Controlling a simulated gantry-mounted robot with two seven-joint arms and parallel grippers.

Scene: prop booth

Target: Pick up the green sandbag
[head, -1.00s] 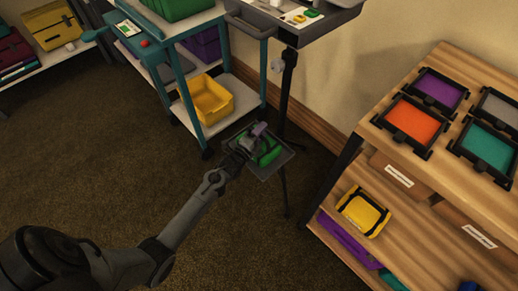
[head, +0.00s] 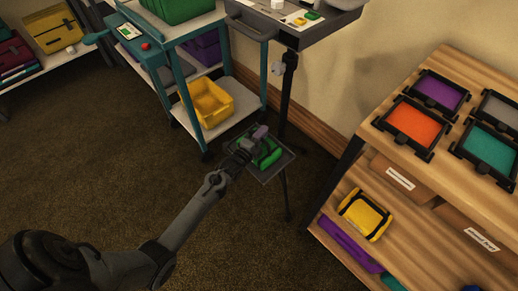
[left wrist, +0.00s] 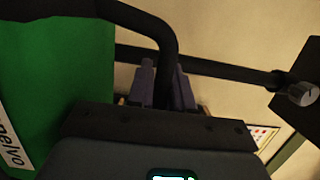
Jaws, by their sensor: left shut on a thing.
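The green sandbag (head: 269,157) sits on a small dark tray (head: 283,165) on a thin stand in the head view. My left gripper (head: 257,140) reaches it from the left and covers part of it. In the left wrist view the bag (left wrist: 60,75) fills the left side, with a white label at its lower left. A black curved handle (left wrist: 150,22) runs down to the fingers of my left gripper (left wrist: 164,82), which are shut on it. I cannot tell whether the bag touches the tray. My right gripper is not in view.
A teal cart (head: 180,90) with a yellow bin (head: 207,101) stands behind the tray. A grey raised tray (head: 297,36) on a black pole is close behind. A wooden shelf (head: 450,188) with coloured trays stands at right. Carpet is clear at left.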

